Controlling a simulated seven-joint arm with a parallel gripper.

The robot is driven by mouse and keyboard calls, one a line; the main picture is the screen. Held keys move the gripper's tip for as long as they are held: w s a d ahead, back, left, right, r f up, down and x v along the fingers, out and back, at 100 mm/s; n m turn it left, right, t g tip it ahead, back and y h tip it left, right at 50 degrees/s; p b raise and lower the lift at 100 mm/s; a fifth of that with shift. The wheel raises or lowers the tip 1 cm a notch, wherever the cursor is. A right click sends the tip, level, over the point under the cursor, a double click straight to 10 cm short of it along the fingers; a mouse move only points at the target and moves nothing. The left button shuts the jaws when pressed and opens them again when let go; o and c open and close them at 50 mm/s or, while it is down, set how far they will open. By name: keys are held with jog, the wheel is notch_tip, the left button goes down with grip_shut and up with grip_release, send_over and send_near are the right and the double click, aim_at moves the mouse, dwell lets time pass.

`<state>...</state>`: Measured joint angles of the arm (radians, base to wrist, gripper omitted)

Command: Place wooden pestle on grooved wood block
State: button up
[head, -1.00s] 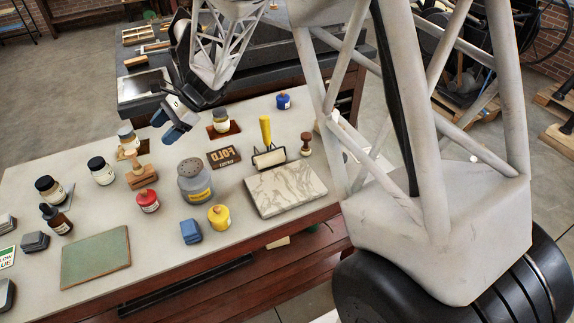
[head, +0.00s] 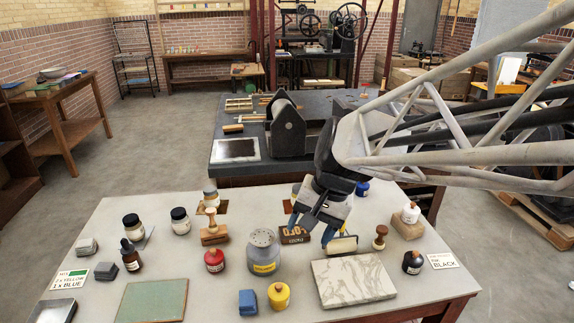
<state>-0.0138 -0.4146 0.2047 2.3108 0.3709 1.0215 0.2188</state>
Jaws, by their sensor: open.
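The small dark wooden pestle (head: 380,237) stands upright on the table, right of the roller. My gripper (head: 319,228) is open and empty, pointing down left of the pestle and apart from it. Its fingers hang over the lettered brown block (head: 293,237) and the roller (head: 343,245), partly hiding both. A light brown wooden block (head: 214,236) at the left carries an upright wooden handle. Another pale block (head: 407,229) at the right has a small bottle on or behind it. I cannot make out which block is grooved.
A marbled slab (head: 352,280) lies in front of the pestle. A grey canister (head: 263,252), red jar (head: 214,261), yellow jar (head: 279,295) and dark bottle (head: 413,262) stand around. A green board (head: 152,300) lies front left. A dark press bench (head: 300,115) is behind.

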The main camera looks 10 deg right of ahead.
jog(key=s+d+n+t+h, duration=0.2)
jog(key=s+d, duration=0.4)
jog(key=s, duration=0.5)
jog(key=shift+s+d+r+n+h, duration=0.2)
jog(key=shift+s+r+n+h, duration=0.15)
jog(key=shift+n+h, duration=0.7)
